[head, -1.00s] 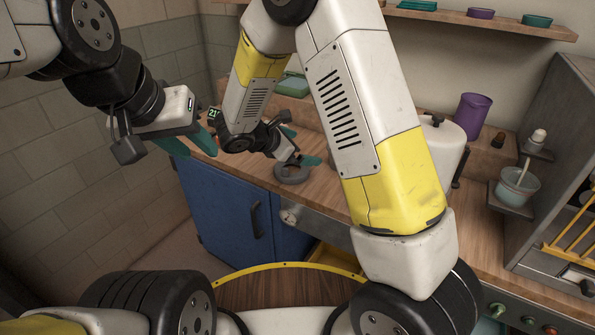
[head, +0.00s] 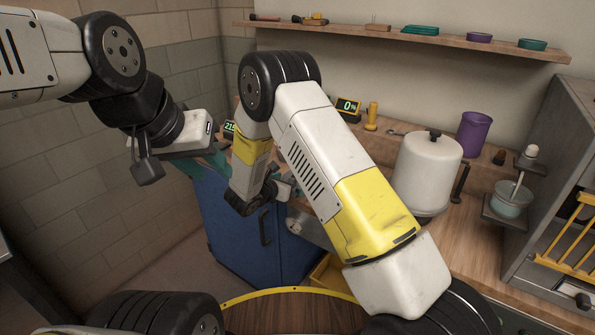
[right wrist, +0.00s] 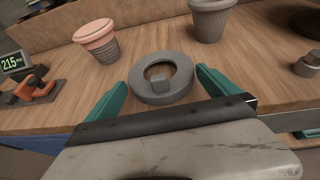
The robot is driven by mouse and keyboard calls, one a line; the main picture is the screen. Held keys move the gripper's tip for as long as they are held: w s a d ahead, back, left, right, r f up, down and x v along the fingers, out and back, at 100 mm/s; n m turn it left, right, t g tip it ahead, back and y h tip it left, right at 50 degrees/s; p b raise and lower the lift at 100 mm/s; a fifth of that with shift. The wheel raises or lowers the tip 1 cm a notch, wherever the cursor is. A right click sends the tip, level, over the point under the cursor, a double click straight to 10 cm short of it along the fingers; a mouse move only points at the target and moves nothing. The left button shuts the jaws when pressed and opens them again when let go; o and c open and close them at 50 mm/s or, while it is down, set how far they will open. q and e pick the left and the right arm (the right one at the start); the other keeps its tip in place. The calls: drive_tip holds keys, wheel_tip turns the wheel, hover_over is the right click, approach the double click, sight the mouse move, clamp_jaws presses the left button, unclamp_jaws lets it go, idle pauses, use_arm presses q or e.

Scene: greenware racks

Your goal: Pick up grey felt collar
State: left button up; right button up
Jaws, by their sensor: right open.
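The grey felt collar (right wrist: 150,95) is a thick grey ring lying flat on the wooden worktop in the right wrist view. A small grey block or tab shows in its opening. My right gripper (right wrist: 162,92) is open, with one teal finger to the left and one to the right of the collar's near part. I cannot tell whether the fingers touch it. In the head view my right arm hides the collar and most of the right gripper. My left gripper (head: 203,164) hangs at the left, its teal fingers apart and nothing seen between them.
Behind the collar stand a pink-rimmed pot (right wrist: 97,40) and a grey pot (right wrist: 210,20). A scale display (right wrist: 15,63) and an orange-black tool (right wrist: 38,88) lie left. A white lidded vessel (head: 425,170) and purple cup (head: 474,134) stand further right. A blue cabinet (head: 232,225) is below.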

drive_tip(key=shift+w+d+f, duration=0.15)
drive_tip(key=shift+w+d, duration=0.1)
drive_tip(key=shift+w, duration=0.2)
drive_tip(key=c, duration=0.8)
drive_tip(key=shift+c, duration=0.2)
